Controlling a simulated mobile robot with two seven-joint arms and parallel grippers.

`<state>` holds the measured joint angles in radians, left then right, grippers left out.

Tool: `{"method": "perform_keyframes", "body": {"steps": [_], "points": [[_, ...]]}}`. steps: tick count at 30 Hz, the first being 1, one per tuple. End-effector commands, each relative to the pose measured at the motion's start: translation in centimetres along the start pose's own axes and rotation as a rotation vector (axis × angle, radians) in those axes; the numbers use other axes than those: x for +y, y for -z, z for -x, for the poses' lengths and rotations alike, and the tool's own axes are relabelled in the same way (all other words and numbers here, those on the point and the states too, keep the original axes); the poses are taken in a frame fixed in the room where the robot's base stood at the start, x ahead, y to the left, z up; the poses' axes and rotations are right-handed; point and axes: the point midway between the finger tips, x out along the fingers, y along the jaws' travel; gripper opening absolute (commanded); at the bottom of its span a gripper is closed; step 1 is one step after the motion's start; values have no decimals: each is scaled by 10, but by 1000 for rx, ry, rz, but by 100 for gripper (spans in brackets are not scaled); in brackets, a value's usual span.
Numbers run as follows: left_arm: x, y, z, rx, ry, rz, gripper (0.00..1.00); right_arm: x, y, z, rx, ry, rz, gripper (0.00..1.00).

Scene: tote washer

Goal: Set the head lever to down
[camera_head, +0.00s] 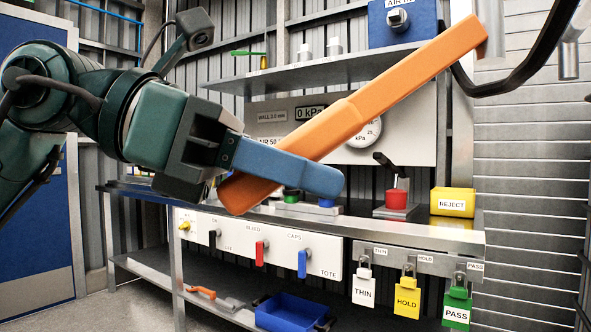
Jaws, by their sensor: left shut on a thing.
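The head lever, as I take it, is the long orange bar (400,82) that crosses the middle of the view. It slants from its thick grip at the lower left up to a grey end piece (490,28) at the upper right. My left gripper (300,172) is shut on the thick lower part of the bar. One blue finger shows in front of the bar; the other is mostly hidden behind it. My right gripper is not in view.
Behind the bar is a bench with a gauge panel (278,116), a red block (397,198) and a yellow REJECT box (453,201). A white panel (330,250) with small coloured levers and several hanging padlocks line its front. A black hose (512,78) curves at the upper right.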

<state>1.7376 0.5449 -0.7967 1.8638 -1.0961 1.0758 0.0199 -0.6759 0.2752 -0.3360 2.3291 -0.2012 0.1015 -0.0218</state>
Motion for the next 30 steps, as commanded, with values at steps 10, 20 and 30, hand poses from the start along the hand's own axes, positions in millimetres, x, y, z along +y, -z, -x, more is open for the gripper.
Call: {"method": "perform_keyframes", "body": {"steps": [10,20,30], "points": [[0,2,-2,6,3,0,49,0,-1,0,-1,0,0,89],[1,0,12,2,1,2,49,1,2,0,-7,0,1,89],[1,-1,85,2,-1,2,49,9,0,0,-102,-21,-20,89]]}}
